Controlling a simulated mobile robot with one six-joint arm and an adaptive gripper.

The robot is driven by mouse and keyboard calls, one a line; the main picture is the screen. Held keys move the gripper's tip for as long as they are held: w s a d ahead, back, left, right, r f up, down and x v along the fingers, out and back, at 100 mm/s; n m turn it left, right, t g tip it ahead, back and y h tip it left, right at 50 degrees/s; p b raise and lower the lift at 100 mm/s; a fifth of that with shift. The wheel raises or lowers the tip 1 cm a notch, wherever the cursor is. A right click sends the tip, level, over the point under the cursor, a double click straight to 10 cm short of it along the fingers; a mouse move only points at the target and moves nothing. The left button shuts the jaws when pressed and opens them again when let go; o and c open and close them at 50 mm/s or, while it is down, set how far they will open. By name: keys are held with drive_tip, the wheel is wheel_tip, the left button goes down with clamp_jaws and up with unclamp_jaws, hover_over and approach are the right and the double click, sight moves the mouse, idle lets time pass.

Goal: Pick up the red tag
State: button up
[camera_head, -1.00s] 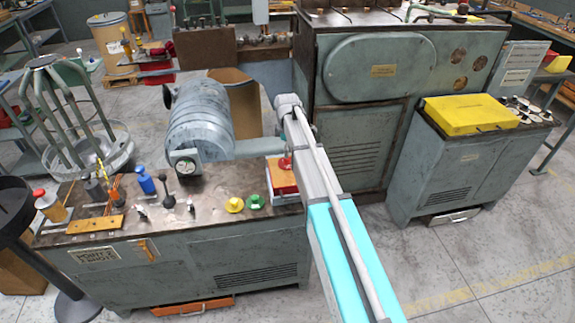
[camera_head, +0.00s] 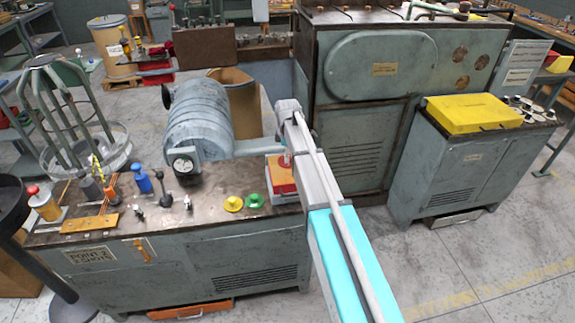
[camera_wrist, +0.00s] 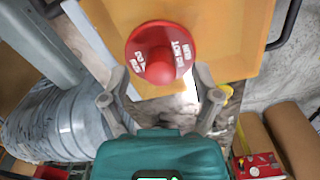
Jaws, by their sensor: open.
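The red tag (camera_wrist: 147,66) is a round disc with white lettering and a raised red knob at its centre. It shows in the upper middle of the wrist view over an orange surface (camera_wrist: 235,35). My gripper (camera_wrist: 161,82) is open, with one finger to the left and one to the right of the tag's lower part. No contact shows, and I cannot tell how far the tag is from the fingertips. In the head view my arm largely hides the tag, near a red-topped box (camera_head: 281,178) on the bench.
A tall green-grey machine (camera_head: 357,125) stands behind and right of my arm.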

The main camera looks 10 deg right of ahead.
drive_tip(key=shift+f+b, duration=0.35)
drive_tip(key=shift+f, duration=0.3)
clamp_jaws()
idle(0.4)
drive_tip(key=shift+r, duration=0.2)
wheel_tip(320, 180, up, 3)
drive_tip(key=p, duration=0.3)
drive_tip(key=shift+f, duration=0.1)
drive_tip(key=s+a+r+p, duration=0.2)
drive_tip(key=s+r+p, duration=0.8)
drive_tip(key=s, duration=0.4)
idle(0.5)
